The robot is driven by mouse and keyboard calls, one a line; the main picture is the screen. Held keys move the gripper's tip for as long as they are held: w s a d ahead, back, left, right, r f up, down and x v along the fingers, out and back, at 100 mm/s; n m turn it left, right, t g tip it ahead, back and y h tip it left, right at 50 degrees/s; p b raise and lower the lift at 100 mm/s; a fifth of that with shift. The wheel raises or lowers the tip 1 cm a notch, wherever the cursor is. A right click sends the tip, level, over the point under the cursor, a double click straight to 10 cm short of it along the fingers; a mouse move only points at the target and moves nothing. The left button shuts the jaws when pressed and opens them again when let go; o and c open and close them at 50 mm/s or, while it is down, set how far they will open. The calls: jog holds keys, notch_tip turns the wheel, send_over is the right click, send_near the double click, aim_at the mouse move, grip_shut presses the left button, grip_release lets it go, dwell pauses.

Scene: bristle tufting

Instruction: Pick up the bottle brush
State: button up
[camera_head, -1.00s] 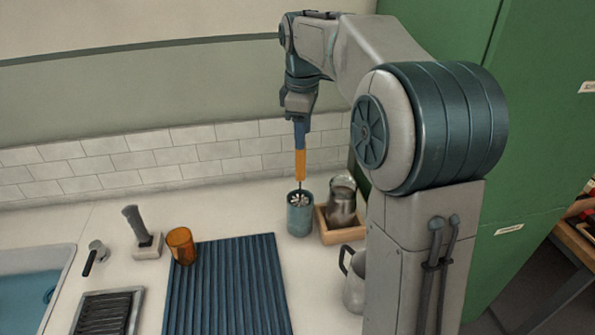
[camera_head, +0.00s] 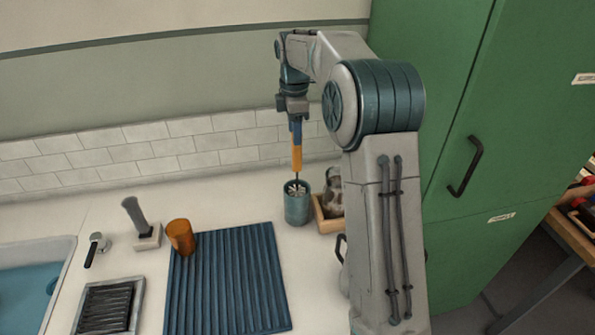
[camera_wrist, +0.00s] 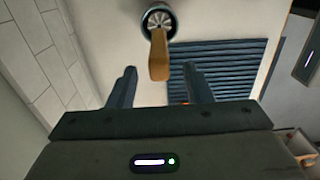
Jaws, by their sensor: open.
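The bottle brush (camera_head: 296,159) stands upright, its orange handle up and its white bristle end down in a teal cup (camera_head: 297,207) on the counter. In the wrist view the handle (camera_wrist: 159,58) points toward the camera, with the cup rim (camera_wrist: 144,27) behind it. My gripper (camera_head: 296,140) is directly above the brush, pointing down. Its two dark blue fingers are apart in the wrist view (camera_wrist: 160,69), and the top end of the handle appears between their tips. I cannot tell whether either finger touches it. The lower bristles are hidden inside the cup.
A wooden tray (camera_head: 325,222) with a metal jug (camera_head: 333,192) stands close right of the cup. A blue ribbed mat (camera_head: 228,285), an amber cup (camera_head: 180,237), a grey-handled tool (camera_head: 135,217) and a sink (camera_head: 25,285) lie left. A tiled wall (camera_head: 150,150) is behind.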

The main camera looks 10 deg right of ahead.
jog(key=shift+f+p, duration=0.65)
jog(key=shift+f, duration=2.25)
grip_shut()
